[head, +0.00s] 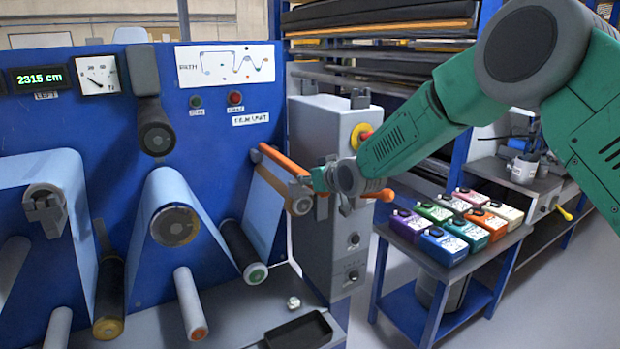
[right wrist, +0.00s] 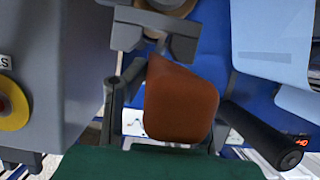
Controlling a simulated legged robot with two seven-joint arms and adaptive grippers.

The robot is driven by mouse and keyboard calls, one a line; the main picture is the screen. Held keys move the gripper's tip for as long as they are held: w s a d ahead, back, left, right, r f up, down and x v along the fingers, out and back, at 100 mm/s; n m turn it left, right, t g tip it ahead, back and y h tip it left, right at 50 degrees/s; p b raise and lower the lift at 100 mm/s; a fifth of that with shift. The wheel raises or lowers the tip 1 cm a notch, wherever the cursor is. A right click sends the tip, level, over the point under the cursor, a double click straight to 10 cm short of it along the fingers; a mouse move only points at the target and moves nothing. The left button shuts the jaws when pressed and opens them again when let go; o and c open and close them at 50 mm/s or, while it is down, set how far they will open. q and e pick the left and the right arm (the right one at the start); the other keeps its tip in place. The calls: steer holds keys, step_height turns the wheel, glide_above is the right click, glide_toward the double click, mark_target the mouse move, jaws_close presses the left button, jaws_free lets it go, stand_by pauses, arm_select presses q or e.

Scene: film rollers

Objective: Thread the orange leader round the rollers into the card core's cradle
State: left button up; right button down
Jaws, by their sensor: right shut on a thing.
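The orange leader (head: 285,163) is a bar along the top edge of the blue film (head: 262,210), which rises to it from a black roller with a green end (head: 245,255). My right gripper (head: 335,182) is shut on the leader near its near end; an orange end sticks out past the fingers. In the right wrist view the leader's orange end (right wrist: 182,102) fills the space by the fingers. A tan round part, perhaps the card core (head: 299,198), sits just below the bar; whether they touch is unclear, and its cradle is not clearly seen. My left gripper is out of view.
A grey control cabinet (head: 328,240) with a yellow-and-red stop button (head: 362,136) stands close to my right gripper. More film-wrapped rollers (head: 174,226) project from the blue panel. A black tray (head: 300,331) lies below. Several coloured boxes (head: 443,247) stand on the right table.

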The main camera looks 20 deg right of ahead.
steer(key=shift+d+f, duration=0.1)
steer(key=shift+f, duration=0.25)
steer(key=shift+d, duration=0.2)
steer(key=shift+f, duration=0.2)
steer(key=shift+f+b, duration=0.5)
steer(key=shift+f, duration=0.05)
steer(key=shift+r, duration=0.1)
steer(key=c, duration=1.2)
jaws_free()
steer(key=shift+o, duration=0.3)
